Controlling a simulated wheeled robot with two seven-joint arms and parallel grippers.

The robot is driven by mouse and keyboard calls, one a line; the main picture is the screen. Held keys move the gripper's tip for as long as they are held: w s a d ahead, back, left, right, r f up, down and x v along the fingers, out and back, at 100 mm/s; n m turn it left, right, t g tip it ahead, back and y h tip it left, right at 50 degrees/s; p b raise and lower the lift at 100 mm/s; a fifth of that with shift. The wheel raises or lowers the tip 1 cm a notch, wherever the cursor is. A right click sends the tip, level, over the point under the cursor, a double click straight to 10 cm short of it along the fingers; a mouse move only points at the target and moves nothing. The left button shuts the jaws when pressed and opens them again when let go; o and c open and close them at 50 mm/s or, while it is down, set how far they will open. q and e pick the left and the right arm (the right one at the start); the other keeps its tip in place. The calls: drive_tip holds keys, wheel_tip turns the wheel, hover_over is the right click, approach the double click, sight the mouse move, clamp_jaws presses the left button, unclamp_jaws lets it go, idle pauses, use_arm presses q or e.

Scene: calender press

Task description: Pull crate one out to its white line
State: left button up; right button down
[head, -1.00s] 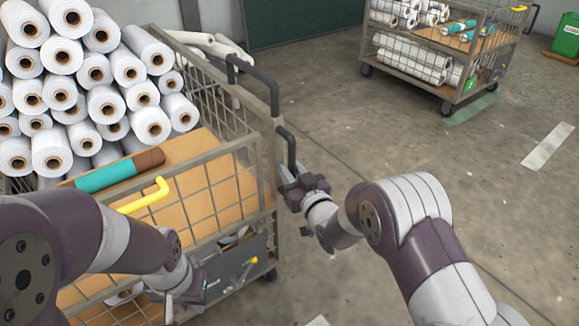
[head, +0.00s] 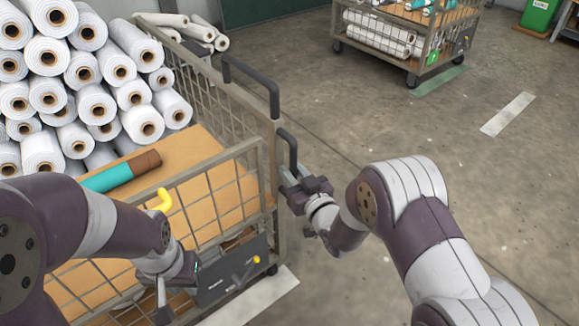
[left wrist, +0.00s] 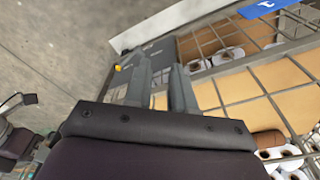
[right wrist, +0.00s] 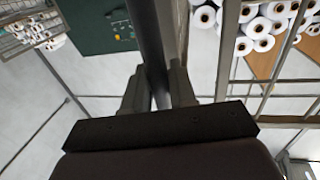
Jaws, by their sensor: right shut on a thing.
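The wire-sided crate (head: 262,165) stands at the left of the head view, loaded with white rolls. My right gripper (head: 291,180) is shut on the dark upright handle (head: 289,150) at its near right corner. The bar also runs between the fingers in the right wrist view (right wrist: 158,90). My left gripper (head: 165,300) is at the crate's near end, beside a dark panel (head: 225,278). Its fingers stand apart with no object visible between them in the left wrist view (left wrist: 160,88). A white line (head: 260,298) lies on the floor close to the crate's near end, partly hidden by it.
A second wire crate (head: 428,50) stands at the back right on a green floor strip. Another white line (head: 507,113) lies right of it. A green bin (head: 538,15) stands in the far right corner. The floor between the crates is clear.

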drive_tip(key=shift+s+d+f, duration=0.1)
drive_tip(key=shift+s+d, duration=0.15)
drive_tip(key=shift+s, duration=0.1)
drive_tip(key=c, duration=1.1)
unclamp_jaws()
drive_tip(key=shift+o, duration=0.2)
drive_tip(key=p+v, duration=0.4)
drive_tip(key=v, duration=0.8)
drive_tip(key=shift+s, duration=0.3)
drive_tip(key=shift+d, duration=0.15)
